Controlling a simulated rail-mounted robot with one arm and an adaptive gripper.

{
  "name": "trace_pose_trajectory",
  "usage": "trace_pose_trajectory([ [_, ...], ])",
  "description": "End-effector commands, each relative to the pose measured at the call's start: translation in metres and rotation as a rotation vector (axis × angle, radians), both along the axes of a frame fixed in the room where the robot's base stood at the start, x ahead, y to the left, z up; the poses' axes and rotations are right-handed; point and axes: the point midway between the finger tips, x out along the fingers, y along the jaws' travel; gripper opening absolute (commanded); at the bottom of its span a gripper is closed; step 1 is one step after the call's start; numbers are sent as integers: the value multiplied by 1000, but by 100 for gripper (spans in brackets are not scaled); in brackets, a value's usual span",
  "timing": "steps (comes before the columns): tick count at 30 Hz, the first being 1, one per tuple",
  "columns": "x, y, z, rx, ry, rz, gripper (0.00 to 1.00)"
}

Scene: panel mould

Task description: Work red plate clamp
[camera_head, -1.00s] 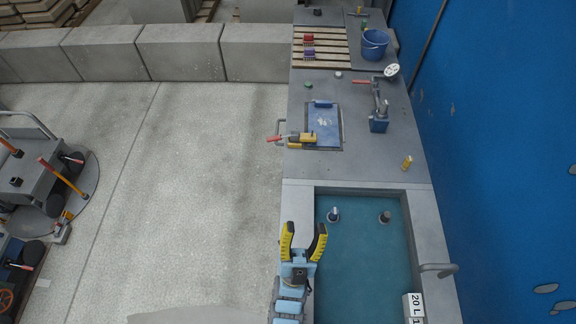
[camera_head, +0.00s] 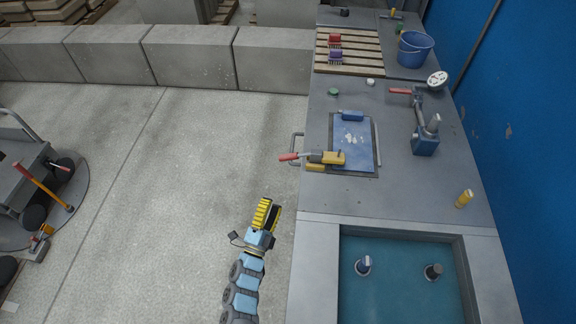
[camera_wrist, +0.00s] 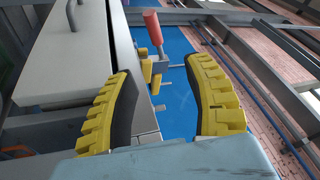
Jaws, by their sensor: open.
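The plate clamp has a red handle (camera_head: 290,157) and a yellow body (camera_head: 333,158). It sits at the left edge of a blue plate (camera_head: 352,140) on the grey bench, with its handle jutting left past the bench edge. My gripper (camera_head: 265,214) has yellow ribbed fingers. It is left of the bench, nearer the camera than the clamp and apart from it. In the wrist view my gripper (camera_wrist: 165,100) is open and empty. A red handle (camera_wrist: 153,28) shows beyond the fingers; I cannot tell surely that it is the clamp's.
A side rail (camera_head: 296,148) stands out from the bench edge beside the clamp. A water basin (camera_head: 318,262) lies at the near right. A red-handled fixture (camera_head: 425,144), a yellow-topped peg (camera_head: 464,198) and a blue bucket (camera_head: 415,49) stand on the bench.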

Motion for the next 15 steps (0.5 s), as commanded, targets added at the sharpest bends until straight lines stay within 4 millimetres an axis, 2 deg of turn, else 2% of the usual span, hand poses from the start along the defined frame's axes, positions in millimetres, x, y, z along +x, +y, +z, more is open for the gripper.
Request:
trace_pose_trajectory([
  [1,2,3,-7,12,5,7,52],
  [4,6,4,-9,22,11,12,52],
  [8,16,2,-5,23,10,13,52],
  [15,45,-8,5,23,10,12,52],
])
